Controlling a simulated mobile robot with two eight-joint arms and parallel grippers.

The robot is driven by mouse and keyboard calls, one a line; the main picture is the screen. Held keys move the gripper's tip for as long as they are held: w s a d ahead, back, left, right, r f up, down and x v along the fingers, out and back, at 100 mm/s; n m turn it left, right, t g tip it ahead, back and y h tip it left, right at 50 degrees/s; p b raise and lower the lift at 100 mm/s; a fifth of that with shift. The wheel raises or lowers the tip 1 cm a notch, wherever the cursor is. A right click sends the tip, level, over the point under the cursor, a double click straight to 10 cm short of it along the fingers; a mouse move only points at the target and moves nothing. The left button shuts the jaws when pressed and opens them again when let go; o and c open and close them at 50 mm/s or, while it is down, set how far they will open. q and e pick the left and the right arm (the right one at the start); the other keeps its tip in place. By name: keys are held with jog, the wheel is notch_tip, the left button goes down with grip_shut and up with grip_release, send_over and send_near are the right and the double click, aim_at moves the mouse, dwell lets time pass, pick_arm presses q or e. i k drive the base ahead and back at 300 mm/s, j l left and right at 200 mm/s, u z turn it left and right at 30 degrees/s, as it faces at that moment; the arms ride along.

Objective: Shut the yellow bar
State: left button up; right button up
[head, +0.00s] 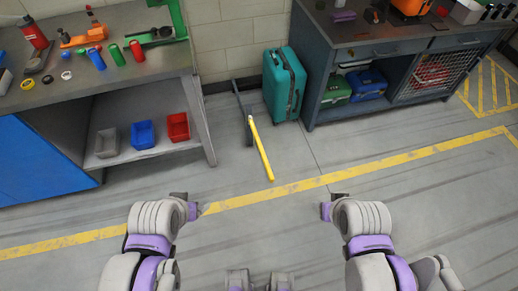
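A yellow bar (261,149) stands out from the wall side into the open floor, slanting toward me and slightly right in the head view. Its far end meets a dark upright post (242,111) near the wall. My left gripper (192,208) is at the lower left, well short of the bar and to its left. My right gripper (331,208) is at the lower right, to the right of the bar's near end. Neither gripper touches the bar. Their fingers are small and partly turned away, so I cannot tell how far apart they are.
A teal suitcase (284,84) stands right of the post. A workbench (110,75) with tools and a shelf of small bins is at the left. A dark bench (385,45) is at the right. The floor before me, crossed by a yellow line (300,186), is clear.

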aim_at(269, 171)
jog(key=i+j+z, duration=0.35)
jog(key=j, duration=0.25)
jog(key=i+j+z, duration=0.15)
jog(key=j, duration=0.2)
jog(key=l+z, duration=0.2)
jog(key=k, duration=0.05)
